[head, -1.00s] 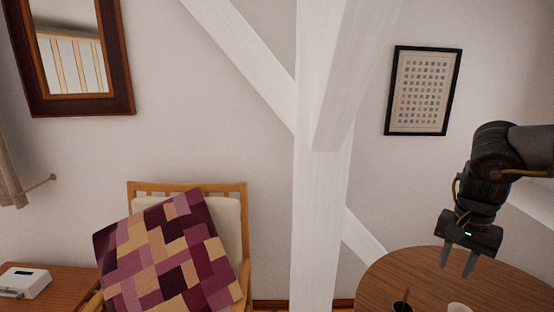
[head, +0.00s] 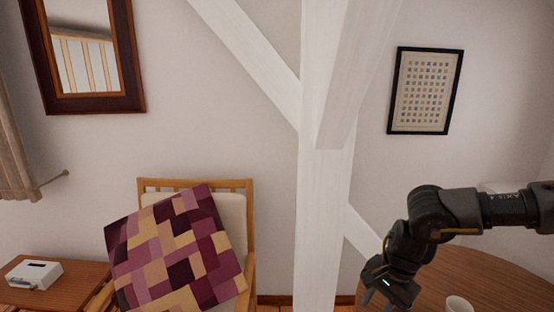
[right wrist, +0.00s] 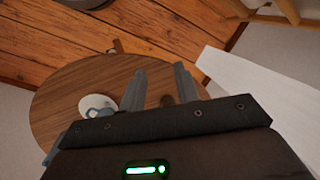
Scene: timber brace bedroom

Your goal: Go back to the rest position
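My right gripper (head: 374,295) hangs at the lower right of the head view, beside the white timber post and over the left edge of the round wooden table (head: 480,278). In the right wrist view its two grey fingers (right wrist: 160,90) stand apart with nothing held between them. The round table (right wrist: 65,88) lies beyond the fingers there. My left gripper is not in view.
A white cup (head: 459,304) stands on the table; a white saucer (right wrist: 97,104) shows in the wrist view. The white post (head: 322,210) is close left of the gripper. An armchair with a patchwork cushion (head: 175,250) and a side table (head: 75,285) stand left.

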